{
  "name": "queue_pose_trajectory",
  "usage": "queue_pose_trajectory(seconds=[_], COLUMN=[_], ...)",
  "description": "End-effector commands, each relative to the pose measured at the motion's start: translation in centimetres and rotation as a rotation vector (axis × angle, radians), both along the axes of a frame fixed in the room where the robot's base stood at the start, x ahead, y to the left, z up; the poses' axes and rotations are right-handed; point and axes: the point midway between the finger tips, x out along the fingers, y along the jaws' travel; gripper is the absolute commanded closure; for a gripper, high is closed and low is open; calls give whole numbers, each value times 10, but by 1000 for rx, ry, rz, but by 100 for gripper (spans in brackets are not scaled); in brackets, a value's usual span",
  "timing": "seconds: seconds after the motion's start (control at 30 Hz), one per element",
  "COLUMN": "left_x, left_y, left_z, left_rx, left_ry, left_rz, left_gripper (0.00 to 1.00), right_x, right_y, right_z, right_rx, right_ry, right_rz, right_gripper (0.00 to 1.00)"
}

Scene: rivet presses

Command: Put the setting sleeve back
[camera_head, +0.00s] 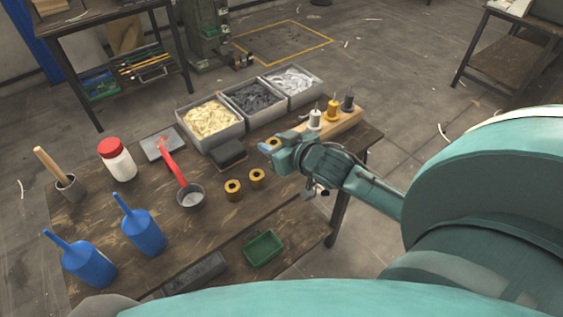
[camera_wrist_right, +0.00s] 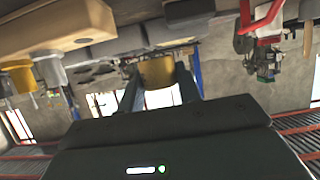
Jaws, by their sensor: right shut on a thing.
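My right gripper (camera_head: 271,145) is shut on a yellow-brass sleeve (camera_head: 274,142), just left of the wooden rack (camera_head: 343,126). In the right wrist view the sleeve (camera_wrist_right: 157,72) sits between the two fingers (camera_wrist_right: 159,88). The rack carries a white sleeve (camera_head: 315,121), a yellow sleeve (camera_head: 333,111) and a dark grey sleeve (camera_head: 348,102), each upright with a thin pin above it. The rack's near end is partly hidden by my right gripper. Two brass-coloured rings (camera_head: 233,188) (camera_head: 257,177) stand on the table. My left gripper is not in view.
Grey bins of rivet-like parts (camera_head: 212,126) line the table's back.

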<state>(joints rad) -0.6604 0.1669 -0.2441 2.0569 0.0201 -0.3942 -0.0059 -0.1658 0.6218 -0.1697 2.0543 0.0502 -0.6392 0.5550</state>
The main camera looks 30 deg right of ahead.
Motion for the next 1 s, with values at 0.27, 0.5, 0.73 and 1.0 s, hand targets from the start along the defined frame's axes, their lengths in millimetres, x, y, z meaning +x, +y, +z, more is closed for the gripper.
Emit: queue_pose_trajectory(seconds=[0.27,0.5,0.73,1.0], left_x=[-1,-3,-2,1], left_y=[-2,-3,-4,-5], left_z=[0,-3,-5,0], left_rx=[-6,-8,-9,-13], left_ry=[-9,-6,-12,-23], left_rz=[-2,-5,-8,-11], left_gripper=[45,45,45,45], right_x=[17,17,17,17], right_y=[-21,-20,-20,-19], right_z=[-24,-55,-86,-92], right_rx=[18,16,18,16], right_ry=[-12,-15,-14,-16], right_rz=[-4,-3,-4,-2], right_gripper=[94,94,94,94])
